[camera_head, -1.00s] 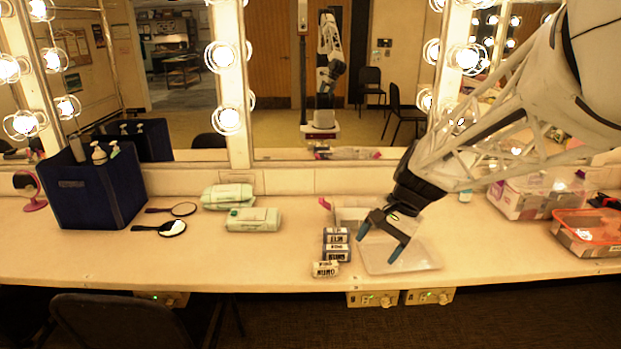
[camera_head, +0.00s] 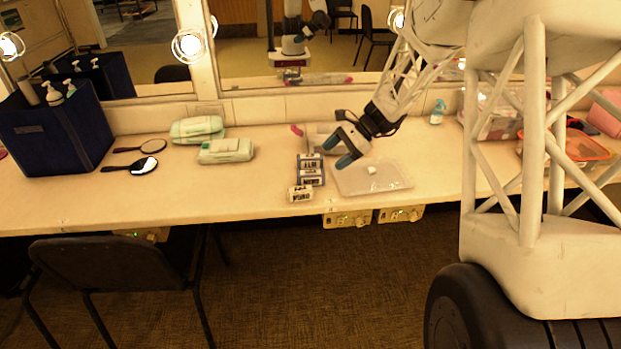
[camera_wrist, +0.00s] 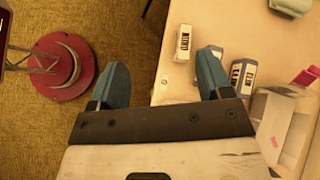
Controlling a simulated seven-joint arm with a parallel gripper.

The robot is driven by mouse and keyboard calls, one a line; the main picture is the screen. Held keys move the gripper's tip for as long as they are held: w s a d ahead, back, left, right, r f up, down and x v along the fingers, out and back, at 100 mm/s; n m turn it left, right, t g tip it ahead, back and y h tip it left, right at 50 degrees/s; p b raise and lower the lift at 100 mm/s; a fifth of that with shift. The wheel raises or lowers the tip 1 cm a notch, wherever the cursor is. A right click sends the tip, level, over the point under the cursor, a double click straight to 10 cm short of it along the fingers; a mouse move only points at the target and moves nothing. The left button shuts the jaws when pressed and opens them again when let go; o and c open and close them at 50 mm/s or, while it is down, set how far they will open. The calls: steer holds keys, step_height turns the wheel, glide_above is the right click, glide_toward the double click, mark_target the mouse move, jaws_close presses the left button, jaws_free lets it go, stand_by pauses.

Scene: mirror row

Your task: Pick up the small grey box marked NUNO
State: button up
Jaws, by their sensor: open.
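The small box (camera_head: 300,193), pale with a dark-lettered label, lies nearest the table's front edge; in the wrist view (camera_wrist: 183,42) its lettering looks like NUNO. Two similar grey boxes stand just behind it, a middle one (camera_head: 311,178) and a far one (camera_head: 309,160). My gripper (camera_head: 337,151) is open and empty, above the table, to the right of and behind the NUNO box, with its blue fingers pointing left. In the wrist view my gripper (camera_wrist: 163,62) has its fingers wide apart, and the NUNO box lies beyond the right fingertip, untouched.
A clear shallow tray or lid (camera_head: 385,183) lies right of the boxes with a small white piece (camera_head: 371,170) on it. Wipes packs (camera_head: 225,150), a hand mirror (camera_head: 143,165) and a blue bin (camera_head: 50,135) are at left. The table between wipes and boxes is clear.

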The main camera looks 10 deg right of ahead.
mark_target(323, 172)
steer(key=w+d+f+m+y, duration=0.1)
steer(key=w+f, duration=0.3)
steer(key=w+d+f+m+t+y, duration=0.1)
steer(key=w+f+m, duration=0.1)
steer(key=w+f, duration=0.2)
steer(key=w+d+f+m+y, duration=0.1)
steer(key=w+f+m, duration=0.1)
steer(key=w+f, duration=0.2)
steer(key=shift+d+f+t+y, duration=0.25)
steer(key=shift+f+t+y, duration=0.05)
steer(key=shift+f, duration=0.65)
steer(key=shift+x, duration=1.3)
steer(key=shift+x, duration=2.6)
steer(key=shift+w+f, duration=0.1)
steer(key=shift+f, duration=0.05)
